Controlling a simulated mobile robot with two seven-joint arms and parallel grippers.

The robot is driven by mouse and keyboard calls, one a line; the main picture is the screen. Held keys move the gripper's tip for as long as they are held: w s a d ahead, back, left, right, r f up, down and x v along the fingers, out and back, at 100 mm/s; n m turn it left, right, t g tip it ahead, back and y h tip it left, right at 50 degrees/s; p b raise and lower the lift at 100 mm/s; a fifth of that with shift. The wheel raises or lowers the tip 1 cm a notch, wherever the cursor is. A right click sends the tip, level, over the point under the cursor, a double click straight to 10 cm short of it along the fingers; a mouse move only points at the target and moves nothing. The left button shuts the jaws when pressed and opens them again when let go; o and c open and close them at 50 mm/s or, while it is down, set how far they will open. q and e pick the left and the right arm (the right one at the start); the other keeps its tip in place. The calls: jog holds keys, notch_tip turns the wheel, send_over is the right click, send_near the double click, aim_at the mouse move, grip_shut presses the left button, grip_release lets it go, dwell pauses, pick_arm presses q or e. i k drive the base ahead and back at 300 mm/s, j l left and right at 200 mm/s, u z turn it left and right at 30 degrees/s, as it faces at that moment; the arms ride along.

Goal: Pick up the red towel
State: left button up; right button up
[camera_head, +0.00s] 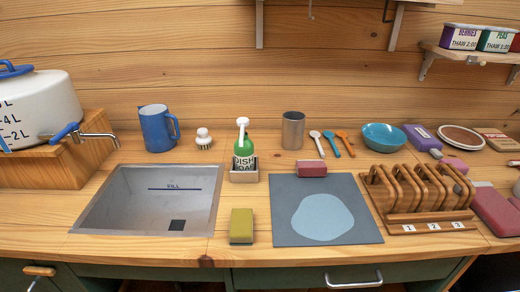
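No item is plainly a towel. A dark red, soft-edged block (495,211) lies at the right end of the counter, beside the wooden rack; it may be a folded red towel, but I cannot tell. A smaller red-pink block (312,169) rests at the back edge of the grey mat (285,225) with a pale blue patch. Neither of my grippers is in view.
A sink (150,200) is set in the counter at left, near a white water tank (38,105) with a tap. A yellow-green sponge (241,226), soap bottle (243,145), blue jug (157,128), teal bowl (383,137) and slotted wooden rack (412,219) crowd the counter.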

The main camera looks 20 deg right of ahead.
aim_at(306, 168)
jog(key=i+l+z, duration=0.1)
jog(key=z, duration=0.35)
jog(key=i+l+z, duration=0.1)
jog(key=l+z, duration=0.2)
jog(key=z, duration=0.2)
jog(key=i+l+z, duration=0.1)
jog(key=z, duration=0.35)
